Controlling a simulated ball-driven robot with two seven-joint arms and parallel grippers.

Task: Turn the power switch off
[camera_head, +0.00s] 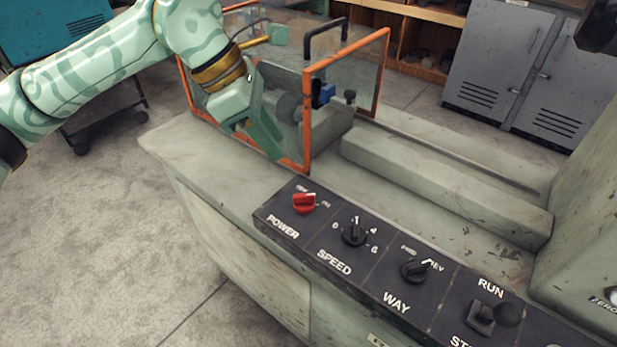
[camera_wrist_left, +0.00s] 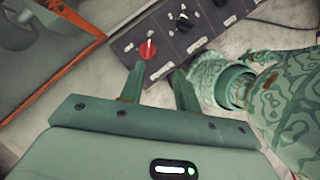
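The power switch (camera_head: 304,203) is a red rotary knob at the left end of the black control panel, above the word POWER. Its small position labels are too small to read surely. In the left wrist view the red knob (camera_wrist_left: 148,49) lies just beyond the fingertips, nearer the left finger. My left gripper (camera_head: 268,148) is above and behind the panel's left end, pointing down beside the orange-framed guard. The left wrist view shows its two fingers (camera_wrist_left: 159,70) apart with nothing between them. My right gripper is not seen.
The panel also carries a SPEED knob (camera_head: 354,232), a WAY knob (camera_head: 415,269) and a RUN lever (camera_head: 481,318). The orange-framed clear guard (camera_head: 340,75) stands close to my left gripper. Grey cabinets (camera_head: 510,75) stand behind. The space above the panel is clear.

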